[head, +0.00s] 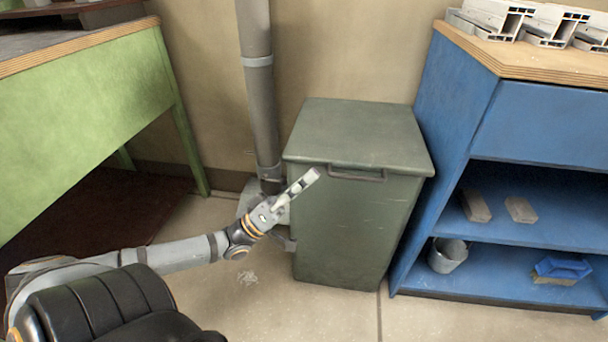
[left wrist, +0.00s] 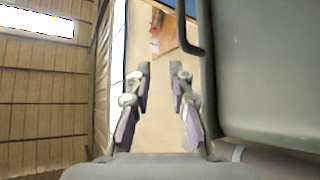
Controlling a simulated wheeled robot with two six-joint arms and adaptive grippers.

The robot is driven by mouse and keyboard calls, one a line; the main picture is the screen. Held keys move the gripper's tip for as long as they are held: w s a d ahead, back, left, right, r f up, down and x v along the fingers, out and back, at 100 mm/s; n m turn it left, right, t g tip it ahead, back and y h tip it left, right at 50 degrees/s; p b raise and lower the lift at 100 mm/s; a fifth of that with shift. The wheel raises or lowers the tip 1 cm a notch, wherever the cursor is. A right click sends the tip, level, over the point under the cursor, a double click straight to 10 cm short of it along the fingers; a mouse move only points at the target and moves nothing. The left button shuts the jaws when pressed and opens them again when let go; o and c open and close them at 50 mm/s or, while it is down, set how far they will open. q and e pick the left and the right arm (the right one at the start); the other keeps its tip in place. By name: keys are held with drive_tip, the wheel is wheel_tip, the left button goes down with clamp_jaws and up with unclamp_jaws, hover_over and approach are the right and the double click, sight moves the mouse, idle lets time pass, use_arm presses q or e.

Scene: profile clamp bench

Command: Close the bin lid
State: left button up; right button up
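The grey-green bin (head: 345,235) stands on the floor between two benches. Its lid (head: 357,132) lies flat across the top, with no gap that I can see. A bar handle (head: 357,175) is at the lid's front edge; a dark handle bar (left wrist: 191,35) also shows in the left wrist view. My left gripper (head: 310,177) is in front of the bin's upper left front, just left of the handle. In the left wrist view its fingers (left wrist: 160,72) are apart with nothing between them. My right gripper is not in view.
A green bench (head: 90,105) stands at the left and a blue shelf bench (head: 540,125) close to the bin's right. A grey pipe (head: 258,90) runs down the wall behind the bin's left. The floor (head: 320,315) in front is mostly clear.

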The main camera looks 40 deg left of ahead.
use_arm(q)
drive_tip(key=shift+s+f, duration=0.2)
drive_tip(key=shift+f, duration=0.15)
idle(0.3)
